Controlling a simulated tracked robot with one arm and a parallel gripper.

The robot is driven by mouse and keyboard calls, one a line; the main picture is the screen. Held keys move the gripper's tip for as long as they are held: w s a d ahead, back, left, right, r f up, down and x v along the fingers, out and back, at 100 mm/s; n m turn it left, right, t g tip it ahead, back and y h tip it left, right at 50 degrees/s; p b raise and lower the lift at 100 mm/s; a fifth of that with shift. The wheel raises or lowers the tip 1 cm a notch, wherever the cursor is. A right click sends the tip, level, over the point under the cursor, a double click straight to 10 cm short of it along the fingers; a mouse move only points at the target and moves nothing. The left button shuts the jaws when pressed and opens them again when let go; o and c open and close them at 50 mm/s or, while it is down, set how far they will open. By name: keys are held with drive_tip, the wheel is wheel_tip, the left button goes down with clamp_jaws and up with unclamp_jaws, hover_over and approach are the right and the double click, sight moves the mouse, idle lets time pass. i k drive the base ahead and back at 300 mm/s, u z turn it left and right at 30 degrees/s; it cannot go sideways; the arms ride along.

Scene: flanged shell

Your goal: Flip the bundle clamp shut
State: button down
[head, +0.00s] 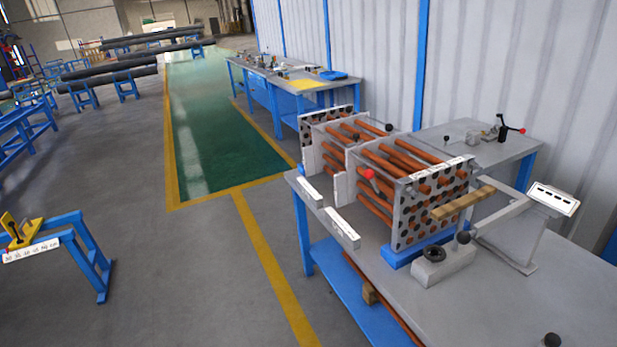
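The tube bundle stands on the bench at the right, with copper-coloured tubes running through perforated grey plates (407,222). A red knob (369,175) shows at the bundle's near left side, and a black knob (388,127) at its far top edge. A small device with a black upright arm and a red tip (507,128) sits on the bench's far right part. I cannot tell for sure which of these is the bundle clamp, or whether it is open. My gripper is not in view.
The grey bench top (480,310) is fairly clear at the front. A grey block with a black ring and knob (443,265) stands before the bundle, beside a wooden bar (462,204). A blue stand (75,245) is at left. The floor (180,280) between is free.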

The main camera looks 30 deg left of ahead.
sight(368, 174)
drive_tip(key=u, duration=0.35)
drive_tip(key=i, duration=1.4)
drive_tip(key=z, duration=0.45)
